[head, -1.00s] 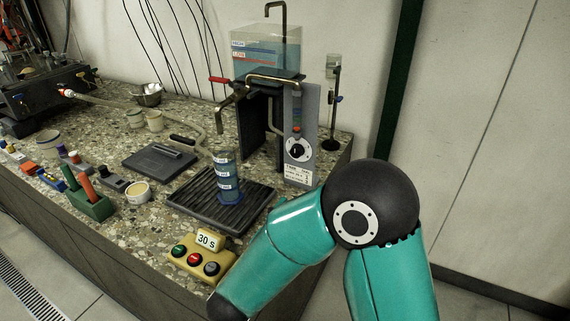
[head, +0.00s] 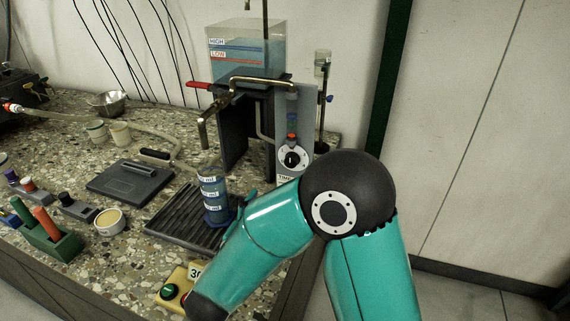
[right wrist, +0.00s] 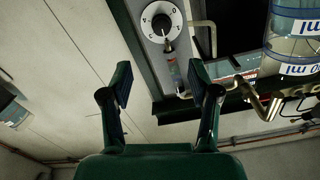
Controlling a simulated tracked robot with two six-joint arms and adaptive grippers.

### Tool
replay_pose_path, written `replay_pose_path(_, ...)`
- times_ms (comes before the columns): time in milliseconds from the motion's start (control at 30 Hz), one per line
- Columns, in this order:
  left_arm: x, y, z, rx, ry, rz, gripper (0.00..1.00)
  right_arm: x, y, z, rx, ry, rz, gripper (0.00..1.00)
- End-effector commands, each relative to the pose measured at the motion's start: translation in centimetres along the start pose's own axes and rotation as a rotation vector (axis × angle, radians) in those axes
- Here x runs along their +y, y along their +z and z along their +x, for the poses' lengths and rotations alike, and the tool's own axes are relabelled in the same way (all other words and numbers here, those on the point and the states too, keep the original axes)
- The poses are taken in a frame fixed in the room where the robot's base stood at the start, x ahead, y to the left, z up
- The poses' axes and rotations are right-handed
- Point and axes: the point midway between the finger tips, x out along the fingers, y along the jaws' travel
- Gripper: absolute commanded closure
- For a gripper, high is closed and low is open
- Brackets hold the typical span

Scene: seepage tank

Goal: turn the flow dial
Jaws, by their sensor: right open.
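The flow dial (head: 294,158) is a round white dial with a black centre, on a grey upright panel (head: 308,107) beside the tank. In the right wrist view the dial (right wrist: 161,21) shows numbers around its rim and sits at the top, beyond the fingertips. My right gripper (right wrist: 158,80) is open and empty, its two dark green fingers apart below the dial and not touching it. In the head view my teal right arm hides most of this gripper; a bit of it may show beside the blue cylinder. My left gripper is out of view.
A clear water tank (head: 247,52) with HIGH and LOW labels stands behind. A blue-banded cylinder (head: 214,196) stands on a ribbed black tray (head: 170,222) near my arm. A red-handled valve (head: 199,85) and bent brass pipe sit left of the panel.

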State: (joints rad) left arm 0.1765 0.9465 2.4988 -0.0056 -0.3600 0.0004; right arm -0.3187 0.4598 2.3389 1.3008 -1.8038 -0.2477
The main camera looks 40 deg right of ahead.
Motion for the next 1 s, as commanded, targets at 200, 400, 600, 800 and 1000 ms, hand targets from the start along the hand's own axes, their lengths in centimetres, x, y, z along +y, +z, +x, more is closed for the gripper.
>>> replay_pose_path(200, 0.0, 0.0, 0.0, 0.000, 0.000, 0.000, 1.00, -0.2, 0.1, 3.9, 0.000, 0.000, 0.000, 0.39)
replay_pose_path(400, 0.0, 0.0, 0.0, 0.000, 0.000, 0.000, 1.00, -0.3, 0.1, 8.2, 0.001, -0.002, 0.000, 0.39)
replay_pose_path(600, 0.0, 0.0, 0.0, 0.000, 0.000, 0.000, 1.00, -0.4, 0.1, 12.2, 0.000, -0.004, 0.000, 0.39)
replay_pose_path(800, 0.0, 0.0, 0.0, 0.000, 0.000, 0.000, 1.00, -0.6, 0.1, 14.6, 0.000, -0.008, -0.001, 0.39)
replay_pose_path(1000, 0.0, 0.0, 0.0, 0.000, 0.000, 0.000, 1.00, -0.6, 0.1, 15.3, -0.002, -0.011, -0.001, 0.39)
